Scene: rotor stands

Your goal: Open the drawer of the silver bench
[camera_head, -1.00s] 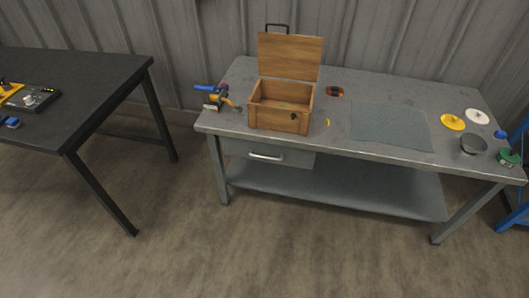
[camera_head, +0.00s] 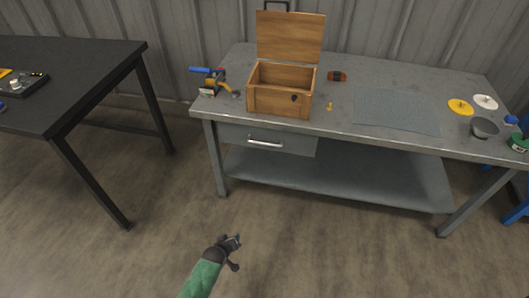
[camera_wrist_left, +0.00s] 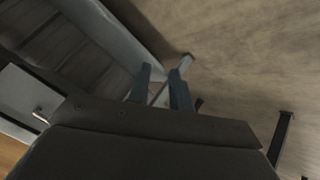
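The silver bench (camera_head: 345,140) stands against the wall. Its drawer (camera_head: 240,137) is under the left part of the top, looks closed, and has a bright bar handle (camera_head: 265,142). My left gripper (camera_head: 232,243) is low in the head view, in front of and below the drawer, apart from the handle. In the left wrist view the two fingers of my left gripper (camera_wrist_left: 160,88) are spread with no object held between them. What looks like the drawer handle (camera_wrist_left: 39,115) shows at the left of that view. My right gripper is in no view.
An open wooden box (camera_head: 280,97) stands on the bench above the drawer, with a blue-handled tool (camera_head: 208,72) to its left. A grey mat (camera_head: 397,110) and several small parts lie to the right. A black table (camera_head: 70,85) stands left. The floor in front is clear.

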